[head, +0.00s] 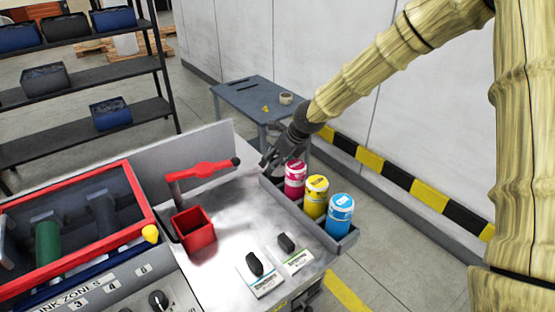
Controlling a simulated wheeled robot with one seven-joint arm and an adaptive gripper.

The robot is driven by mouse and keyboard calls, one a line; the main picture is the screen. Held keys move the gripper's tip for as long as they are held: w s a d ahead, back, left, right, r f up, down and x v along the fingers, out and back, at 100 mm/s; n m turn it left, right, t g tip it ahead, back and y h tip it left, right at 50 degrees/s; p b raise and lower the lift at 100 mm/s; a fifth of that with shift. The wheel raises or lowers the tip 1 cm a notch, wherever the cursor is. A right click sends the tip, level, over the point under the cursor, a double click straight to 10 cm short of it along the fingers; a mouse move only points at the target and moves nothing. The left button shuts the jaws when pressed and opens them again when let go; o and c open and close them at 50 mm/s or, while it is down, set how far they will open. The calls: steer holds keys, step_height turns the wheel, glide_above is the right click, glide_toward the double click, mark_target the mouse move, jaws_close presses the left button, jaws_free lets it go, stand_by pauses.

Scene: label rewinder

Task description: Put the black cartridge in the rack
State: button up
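The rack (318,232) is a grey tray along the right edge of the machine top. A magenta cartridge (295,181), a yellow cartridge (315,198) and a blue cartridge (340,214) stand upright in it in a row. My gripper (275,161) points down over the far end of the rack, just beyond the magenta cartridge. It is dark and small in the view, so I cannot tell its finger opening or whether it holds anything. I cannot make out the black cartridge; the gripper covers part of the rack's far end.
A red square cup (194,230) and a red lever (203,170) stand left of the rack. Two black knobs on labelled plates (262,284) are in front. A red-framed roller bay (75,186) lies left. A grey side table (258,98) stands behind.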

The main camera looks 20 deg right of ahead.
steer(key=v, duration=1.2)
